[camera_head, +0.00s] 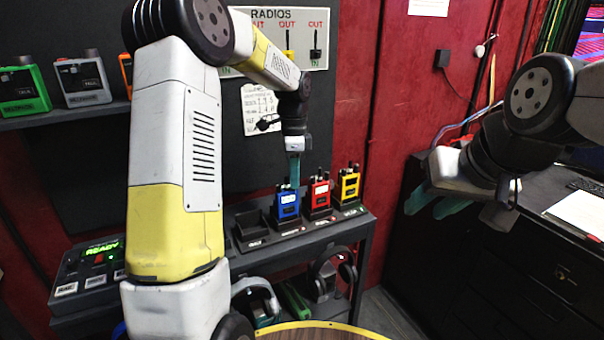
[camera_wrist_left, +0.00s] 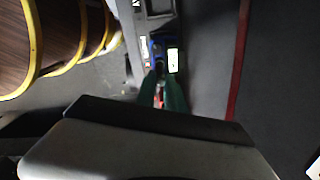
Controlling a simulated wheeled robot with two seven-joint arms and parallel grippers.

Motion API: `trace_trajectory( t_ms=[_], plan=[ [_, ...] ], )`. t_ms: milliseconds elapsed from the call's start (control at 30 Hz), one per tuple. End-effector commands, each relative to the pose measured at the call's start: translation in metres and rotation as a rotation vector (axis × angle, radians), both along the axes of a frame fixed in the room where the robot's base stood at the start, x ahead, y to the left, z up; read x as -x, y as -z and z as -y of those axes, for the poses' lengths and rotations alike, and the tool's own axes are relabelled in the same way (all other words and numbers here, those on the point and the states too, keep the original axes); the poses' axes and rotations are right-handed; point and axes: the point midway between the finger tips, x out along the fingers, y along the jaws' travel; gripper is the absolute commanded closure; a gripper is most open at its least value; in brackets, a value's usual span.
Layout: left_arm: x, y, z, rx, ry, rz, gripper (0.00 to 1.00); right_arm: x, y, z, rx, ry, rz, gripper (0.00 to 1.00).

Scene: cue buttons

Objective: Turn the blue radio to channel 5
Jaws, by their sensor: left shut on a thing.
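The blue radio (camera_head: 287,203) stands upright in a charging rack on the shelf, between an empty slot on its left and the red radio (camera_head: 318,196). My left gripper (camera_head: 293,180) points down at the top of the blue radio, with its teal fingers close together there. In the left wrist view, the fingertips (camera_wrist_left: 159,76) meet at the blue radio (camera_wrist_left: 156,46). The small part they grip on its top is hidden, and the channel setting is too small to read. My right gripper (camera_head: 437,203) is open and empty, above the dark cabinet at right.
A yellow radio (camera_head: 348,186) stands right of the red one. Green and grey radios (camera_head: 84,81) sit on the upper left shelf. A box with a green READY display (camera_head: 98,256) is at lower left. Headsets (camera_head: 333,274) lie under the rack (camera_head: 253,242).

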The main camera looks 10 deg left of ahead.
Motion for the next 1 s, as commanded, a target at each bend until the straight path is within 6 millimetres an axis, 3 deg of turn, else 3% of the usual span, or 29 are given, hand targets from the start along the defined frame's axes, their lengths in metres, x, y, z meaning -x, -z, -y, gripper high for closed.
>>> trace_trajectory(
  t_ms=[167,200,300,333,667,1000],
  plan=[
    [0.000,0.000,0.000,-0.001,-0.001,-0.001,1.00,0.000,0.000,0.000,0.000,0.000,0.000,0.63],
    [0.000,0.000,0.000,-0.001,-0.001,-0.001,0.85,0.000,0.000,0.000,0.000,0.000,0.000,0.63],
    [0.000,0.000,0.000,-0.001,-0.001,0.000,0.65,0.000,0.000,0.000,0.000,0.000,0.000,0.63],
    [0.000,0.000,0.000,0.000,-0.001,0.000,0.64,0.000,0.000,0.000,0.000,0.000,0.000,0.63],
    [0.000,-0.003,0.000,0.000,-0.002,0.001,0.64,0.000,0.000,0.000,0.000,0.000,0.000,0.63],
    [-0.002,-0.055,0.000,0.000,-0.001,0.004,0.64,0.000,0.000,0.000,0.000,0.000,0.000,0.63]
  ],
)
